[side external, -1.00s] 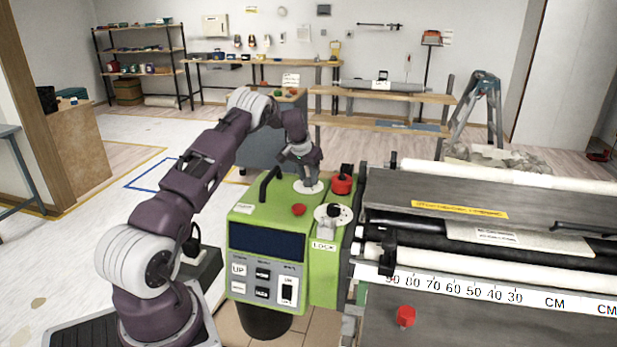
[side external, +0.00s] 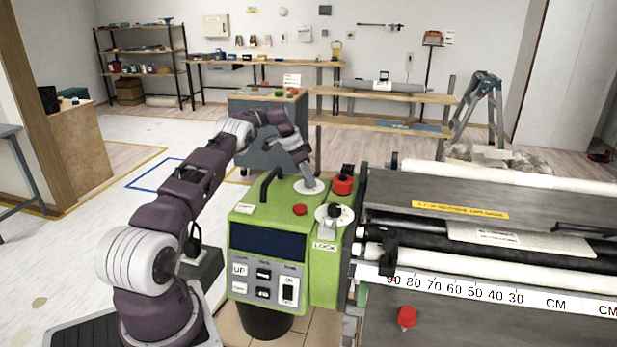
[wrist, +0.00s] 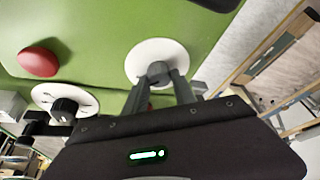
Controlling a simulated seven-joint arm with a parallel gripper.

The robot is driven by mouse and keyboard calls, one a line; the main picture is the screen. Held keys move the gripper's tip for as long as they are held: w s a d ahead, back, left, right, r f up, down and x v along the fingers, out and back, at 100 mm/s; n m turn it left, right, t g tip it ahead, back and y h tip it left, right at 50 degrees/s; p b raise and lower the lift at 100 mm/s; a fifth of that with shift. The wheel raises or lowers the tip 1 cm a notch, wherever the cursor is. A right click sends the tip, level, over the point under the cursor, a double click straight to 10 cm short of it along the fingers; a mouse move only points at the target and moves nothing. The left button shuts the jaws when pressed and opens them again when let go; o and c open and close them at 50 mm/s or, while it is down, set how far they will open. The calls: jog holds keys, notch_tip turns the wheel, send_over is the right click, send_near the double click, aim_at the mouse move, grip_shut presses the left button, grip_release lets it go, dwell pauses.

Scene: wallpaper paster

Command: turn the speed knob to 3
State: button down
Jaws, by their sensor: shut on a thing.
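The green control box (side external: 250,203) of the paster carries a round white dial (side external: 297,186) on its top, near the back. The dial also shows in the wrist view (wrist: 146,53), with a small grey knob (wrist: 158,69) at its middle. My gripper (side external: 309,184) reaches down to this dial at a tilt. In the wrist view my gripper (wrist: 158,80) has its two grey fingers closed on the knob's sides. The fingers hide part of the knob and dial. I cannot read any numbers on the dial.
A red button (side external: 300,210) and a second white dial with a black knob (side external: 334,211) sit nearby on the box. A red cylinder (side external: 342,185) stands right of my gripper. A black handle (side external: 269,188) rises at its left. The rollers lie further right.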

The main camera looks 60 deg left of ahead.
jog(key=shift+s+f+m, duration=0.1)
jog(key=shift+m, duration=0.3)
dwell(0.3)
jog(key=c, duration=1)
grip_release()
jog(key=shift+c, duration=0.2)
jog(key=shift+s+a+r, duration=0.1)
jog(key=shift+a+r, duration=0.05)
jog(key=shift+r, duration=0.35)
jog(key=v, duration=0.6)
